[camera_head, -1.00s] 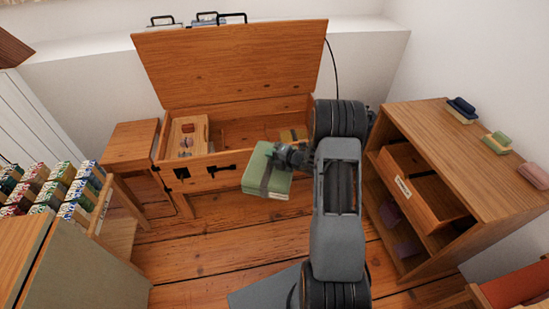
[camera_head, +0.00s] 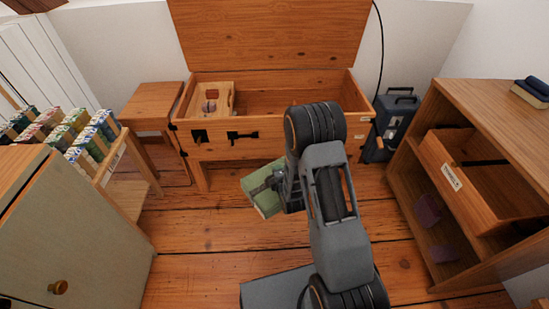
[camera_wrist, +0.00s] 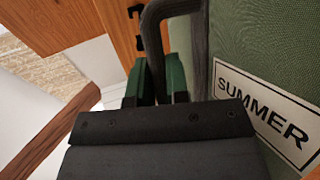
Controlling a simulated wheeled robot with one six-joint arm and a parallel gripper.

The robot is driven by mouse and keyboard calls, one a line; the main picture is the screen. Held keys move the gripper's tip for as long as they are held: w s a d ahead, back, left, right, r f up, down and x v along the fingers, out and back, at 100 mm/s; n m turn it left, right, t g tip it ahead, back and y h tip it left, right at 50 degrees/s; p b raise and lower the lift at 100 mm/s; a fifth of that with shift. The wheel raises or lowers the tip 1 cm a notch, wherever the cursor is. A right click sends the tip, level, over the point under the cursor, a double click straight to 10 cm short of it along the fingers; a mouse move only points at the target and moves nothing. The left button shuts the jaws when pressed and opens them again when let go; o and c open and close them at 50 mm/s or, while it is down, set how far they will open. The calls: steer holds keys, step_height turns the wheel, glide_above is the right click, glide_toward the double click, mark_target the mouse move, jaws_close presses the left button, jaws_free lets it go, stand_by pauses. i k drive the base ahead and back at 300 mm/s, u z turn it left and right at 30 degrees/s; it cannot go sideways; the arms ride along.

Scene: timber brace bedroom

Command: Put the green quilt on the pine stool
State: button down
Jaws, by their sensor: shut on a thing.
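The green quilt (camera_head: 259,204) is a folded block with a dark strap and a white label reading SUMMER. It hangs tilted in the air in front of the open chest. My gripper (camera_head: 272,184) is shut on its strap; in the wrist view the fingers (camera_wrist: 156,84) close at the dark strap beside the green cloth (camera_wrist: 262,45). The pine stool (camera_head: 153,102), a small wooden one with a square top, stands just left of the chest. Its visible top is bare. The quilt is to the right of the stool and nearer to me, apart from it.
The open chest (camera_head: 250,152) holds a small wooden box (camera_head: 224,88). A cabinet (camera_head: 75,235) and a rack of patterned bundles (camera_head: 112,175) stand at the left. A shelf unit with a pulled-out drawer (camera_head: 468,190) and a dark case (camera_head: 402,108) are at the right. Floor before the chest is clear.

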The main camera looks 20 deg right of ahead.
mark_target(157, 100)
steer(key=z, duration=0.25)
steer(key=k, duration=0.35)
steer(key=u, duration=1)
steer(key=i, duration=0.45)
